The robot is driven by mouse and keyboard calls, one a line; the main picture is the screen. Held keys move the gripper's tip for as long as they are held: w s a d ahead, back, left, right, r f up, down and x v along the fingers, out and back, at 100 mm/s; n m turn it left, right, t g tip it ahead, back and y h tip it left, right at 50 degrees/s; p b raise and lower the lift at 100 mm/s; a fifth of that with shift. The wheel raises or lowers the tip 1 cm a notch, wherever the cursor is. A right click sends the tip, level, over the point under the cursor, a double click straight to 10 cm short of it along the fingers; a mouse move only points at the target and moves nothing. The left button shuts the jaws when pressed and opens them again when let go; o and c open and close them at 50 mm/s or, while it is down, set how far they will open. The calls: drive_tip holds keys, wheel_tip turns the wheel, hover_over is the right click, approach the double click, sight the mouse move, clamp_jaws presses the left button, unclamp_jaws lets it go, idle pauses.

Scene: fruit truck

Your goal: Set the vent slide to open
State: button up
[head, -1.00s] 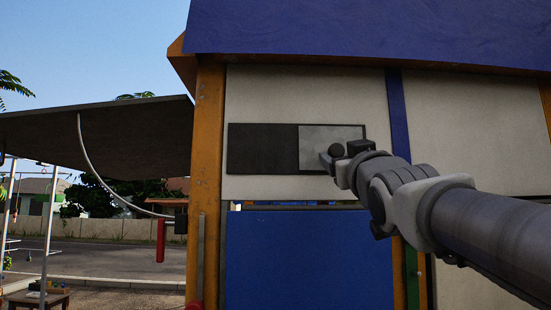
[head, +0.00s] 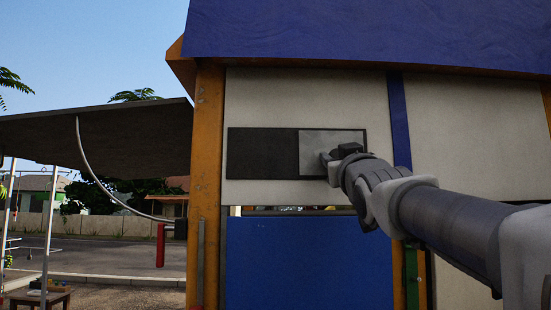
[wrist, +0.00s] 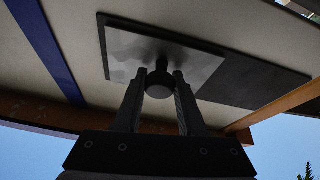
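The vent slide is a light grey plate (head: 313,143) in a dark rectangular frame (head: 262,153) on the pale wall. In the head view it covers the right part, and the dark left part is bare. It also shows in the wrist view (wrist: 193,66), turned around, with the dark part at the right. A dark round knob (wrist: 159,84) stands out from the plate. My gripper (wrist: 160,88) has one finger on each side of the knob. Whether the fingers press on it is unclear. In the head view my gripper (head: 327,162) is at the plate's lower middle and hides the knob.
A blue panel (head: 300,260) lies below the vent, and a blue roof edge (head: 370,30) overhangs above. An orange post (head: 207,180) stands left of the vent. A grey awning (head: 110,140) with a curved bar juts out at the left.

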clamp_jaws()
idle(0.9)
